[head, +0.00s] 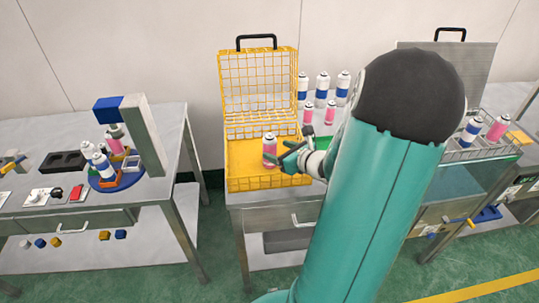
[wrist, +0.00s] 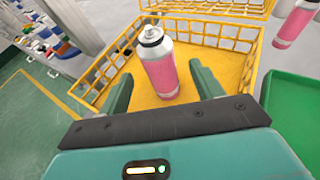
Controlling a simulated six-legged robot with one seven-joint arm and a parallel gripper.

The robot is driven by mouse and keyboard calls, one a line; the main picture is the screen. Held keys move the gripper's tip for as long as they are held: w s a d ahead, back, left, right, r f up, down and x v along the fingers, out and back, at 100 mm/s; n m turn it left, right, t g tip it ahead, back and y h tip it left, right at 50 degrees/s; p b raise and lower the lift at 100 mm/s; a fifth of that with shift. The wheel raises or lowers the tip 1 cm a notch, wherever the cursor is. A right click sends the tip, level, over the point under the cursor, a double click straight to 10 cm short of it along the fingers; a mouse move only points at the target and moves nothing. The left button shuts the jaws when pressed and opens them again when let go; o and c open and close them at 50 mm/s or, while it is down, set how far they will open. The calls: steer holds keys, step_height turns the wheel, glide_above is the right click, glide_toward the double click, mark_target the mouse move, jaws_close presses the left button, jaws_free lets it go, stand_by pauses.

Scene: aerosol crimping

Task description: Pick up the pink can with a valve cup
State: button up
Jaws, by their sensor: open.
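A pink can (head: 269,151) with a silver top and a valve cup stands upright in the yellow wire basket (head: 240,182). In the wrist view the same pink can (wrist: 163,68) stands just beyond and between my two green fingers. My gripper (head: 287,157) is open, and its fingers in the wrist view (wrist: 160,88) are spread on either side of the can. I cannot tell whether either finger touches it. The can's lower end shows above the basket's yellow floor.
Several blue-banded and pink cans (head: 322,88) stand behind the basket's right side. A crimping station with a blue turntable (head: 117,183) is on the left table. A wire rack with cans (head: 462,152) is at right. A green tray (wrist: 290,110) lies right of the basket.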

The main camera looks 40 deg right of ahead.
mark_target(275, 147)
steer(key=x, duration=0.5)
steer(key=shift+r, duration=0.15)
steer(key=c, duration=1.2)
steer(key=shift+r, duration=0.15)
